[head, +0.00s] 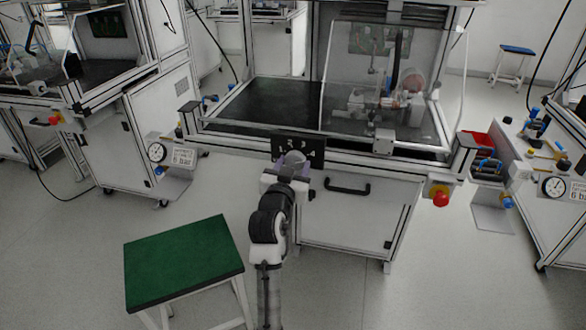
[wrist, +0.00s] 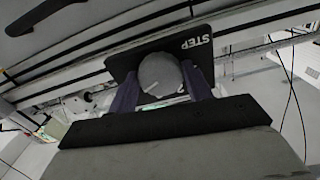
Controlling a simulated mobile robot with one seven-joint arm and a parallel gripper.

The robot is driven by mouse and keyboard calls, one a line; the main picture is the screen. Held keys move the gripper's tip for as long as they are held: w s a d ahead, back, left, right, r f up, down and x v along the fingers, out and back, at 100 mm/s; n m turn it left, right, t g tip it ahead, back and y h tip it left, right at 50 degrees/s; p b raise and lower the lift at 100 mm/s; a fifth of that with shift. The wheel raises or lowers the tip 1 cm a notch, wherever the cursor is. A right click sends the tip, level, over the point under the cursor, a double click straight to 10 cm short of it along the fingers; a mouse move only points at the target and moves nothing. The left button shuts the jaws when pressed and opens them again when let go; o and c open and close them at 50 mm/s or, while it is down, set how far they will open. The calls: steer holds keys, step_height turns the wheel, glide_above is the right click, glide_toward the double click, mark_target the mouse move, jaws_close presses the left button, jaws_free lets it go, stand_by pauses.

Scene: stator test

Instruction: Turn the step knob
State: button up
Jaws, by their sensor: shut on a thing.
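The step knob (wrist: 160,74) is a round grey knob with a white pointer line, on a black panel (wrist: 126,63) marked "STEP". My gripper (wrist: 163,88) has one dark finger on each side of the knob and is shut on it. The pointer line slants toward the lower left in the wrist view. In the head view the black panel (head: 318,146) with white digits sits on the front edge of the test station, and my gripper (head: 292,163) is at it. My gripper hides part of the panel there.
A black drawer handle (head: 347,188) is on the cabinet just right of my arm. A red emergency button (head: 440,198) sticks out at the station's right front. A green-topped stool (head: 184,260) stands at the left. A clear guard (head: 380,85) covers the station's right half.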

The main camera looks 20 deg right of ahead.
stand_by(0.3)
steer(key=o, duration=1)
steer(key=b+v, duration=0.2)
steer(key=v, duration=1.1)
steer(key=shift+s+a, duration=0.25)
steer(key=shift+s, duration=0.1)
